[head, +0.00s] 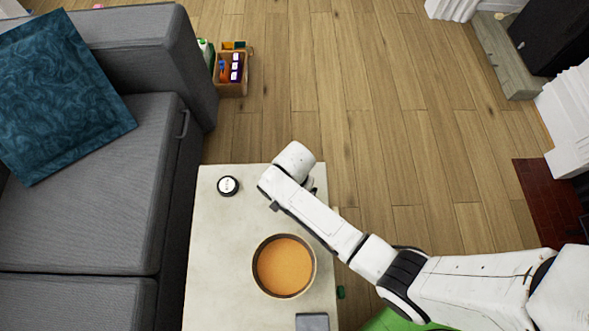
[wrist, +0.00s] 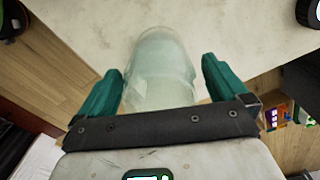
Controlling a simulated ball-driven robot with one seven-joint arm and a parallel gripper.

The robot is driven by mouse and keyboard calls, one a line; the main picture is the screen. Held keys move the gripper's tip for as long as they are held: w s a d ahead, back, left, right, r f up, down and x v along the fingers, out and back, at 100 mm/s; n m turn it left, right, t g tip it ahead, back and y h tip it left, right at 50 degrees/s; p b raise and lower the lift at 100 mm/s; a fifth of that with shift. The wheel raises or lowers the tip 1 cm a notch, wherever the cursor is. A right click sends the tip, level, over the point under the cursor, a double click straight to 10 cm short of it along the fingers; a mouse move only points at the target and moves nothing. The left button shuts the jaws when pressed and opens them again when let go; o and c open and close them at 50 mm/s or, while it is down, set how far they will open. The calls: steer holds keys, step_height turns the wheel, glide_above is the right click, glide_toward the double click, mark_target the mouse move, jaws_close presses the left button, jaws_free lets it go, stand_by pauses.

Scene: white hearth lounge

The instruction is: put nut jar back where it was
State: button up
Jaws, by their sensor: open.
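A clear, pale glass vessel, possibly the nut jar (wrist: 158,75), sits between the fingers of my open gripper (wrist: 160,66) in the wrist view. Its contents and label are not readable, and gaps show on both sides of it. In the head view my wrist hides it, over the far right part of the pale table (head: 225,235). A round container with a black rim and white labelled top (head: 228,186) stands on the table to the left of my gripper. I cannot read its label. Part of a black round thing also shows in the wrist view (wrist: 308,12).
A bowl with an orange inside (head: 284,266) stands nearer on the table, with a grey flat object (head: 312,322) at the front. A grey sofa (head: 90,180) borders the table's left side. A small crate of items (head: 231,88) stands beyond.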

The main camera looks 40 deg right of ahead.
step_height(320, 180, up, 12)
steer(key=p, duration=0.3)
steer(key=shift+r, duration=0.15)
steer(key=shift+s, duration=0.1)
steer(key=s+d+r+n, duration=0.4)
steer(key=s+n, duration=0.1)
steer(key=s, duration=0.3)
steer(key=s+d+r+n+t, duration=0.1)
steer(key=s+d+r+n, duration=0.3)
steer(key=s+n, duration=0.2)
steer(key=shift+s, duration=1.2)
steer(key=shift+a, duration=0.1)
step_height(320, 180, up, 4)
steer(key=p, duration=0.3)
steer(key=shift+f+p, duration=0.25)
steer(key=shift+p, duration=0.05)
